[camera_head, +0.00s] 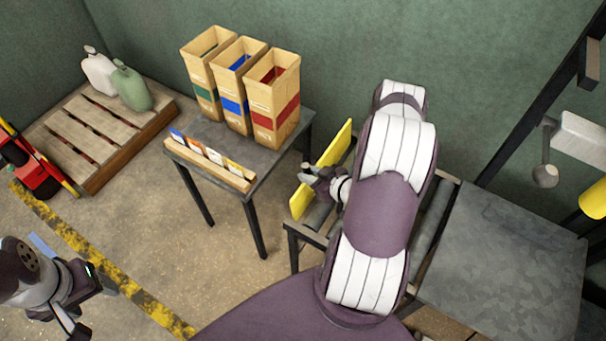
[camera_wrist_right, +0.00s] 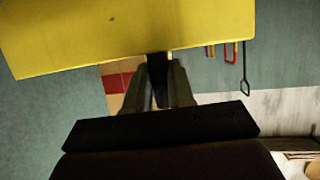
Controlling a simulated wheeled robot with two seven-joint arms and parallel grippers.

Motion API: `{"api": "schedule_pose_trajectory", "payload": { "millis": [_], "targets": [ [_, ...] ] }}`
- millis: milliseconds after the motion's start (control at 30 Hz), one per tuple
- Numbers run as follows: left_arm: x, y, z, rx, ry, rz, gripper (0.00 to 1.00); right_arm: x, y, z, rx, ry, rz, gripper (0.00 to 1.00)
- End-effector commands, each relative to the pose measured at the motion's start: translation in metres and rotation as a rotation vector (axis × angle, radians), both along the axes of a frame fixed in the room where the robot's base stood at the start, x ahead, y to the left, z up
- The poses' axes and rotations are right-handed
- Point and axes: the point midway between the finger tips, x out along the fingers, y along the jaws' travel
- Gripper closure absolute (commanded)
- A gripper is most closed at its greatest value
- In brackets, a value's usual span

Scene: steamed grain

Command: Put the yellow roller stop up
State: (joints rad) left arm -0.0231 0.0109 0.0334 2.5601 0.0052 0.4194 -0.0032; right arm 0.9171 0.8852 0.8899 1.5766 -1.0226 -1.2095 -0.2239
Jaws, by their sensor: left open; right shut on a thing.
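The yellow roller stop (camera_head: 328,160) is a flat yellow plate at the left end of the roller table, raised on edge and slightly tilted in the head view. It fills the top of the right wrist view (camera_wrist_right: 120,35). My right gripper (camera_head: 311,176) is at the plate's near side. In the right wrist view its fingers (camera_wrist_right: 160,85) are shut on a dark part just under the plate's lower edge. My own right arm hides much of the roller table. My left gripper (camera_head: 85,305) is open and empty at the lower left, far from the stop.
A dark table (camera_head: 275,155) left of the stop carries several cardboard bins (camera_head: 273,105) and a card rack (camera_head: 210,165). A wooden pallet (camera_head: 150,135) with two jugs (camera_head: 132,88) stands at the back left. A grey worktop (camera_head: 500,255) lies to the right. The floor between is clear.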

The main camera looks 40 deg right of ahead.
Motion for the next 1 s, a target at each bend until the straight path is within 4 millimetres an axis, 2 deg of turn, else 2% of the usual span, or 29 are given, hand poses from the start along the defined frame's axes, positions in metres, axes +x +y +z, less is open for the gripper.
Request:
{"api": "schedule_pose_trajectory", "payload": {
  "millis": [33, 300, 833, 867, 900, 1000],
  "targets": [
    [0.0000, 0.0000, -0.0061, 0.000, 0.000, 0.000, 0.35, -0.0023, -0.0015, -0.0037, 0.008, -0.021, -0.001, 1.00],
    [0.0001, 0.0000, -0.0140, 0.000, 0.000, 0.000, 0.35, -0.0100, -0.0040, -0.0023, 0.041, -0.097, 0.000, 1.00],
    [0.0001, 0.0000, -0.0149, 0.000, 0.000, 0.000, 0.35, -0.0119, -0.0044, -0.0015, 0.048, -0.113, 0.000, 1.00],
    [0.0001, 0.0000, -0.0149, 0.000, 0.000, 0.000, 0.35, -0.0119, -0.0045, -0.0016, 0.048, -0.113, 0.000, 0.67],
    [0.0001, 0.0000, -0.0149, 0.000, 0.000, 0.000, 0.35, -0.0119, -0.0045, -0.0016, 0.048, -0.112, 0.000, 0.54],
    [0.0001, 0.0000, -0.0149, 0.000, 0.000, 0.000, 0.35, -0.0117, -0.0045, -0.0015, 0.048, -0.113, 0.000, 0.52]
  ]
}}
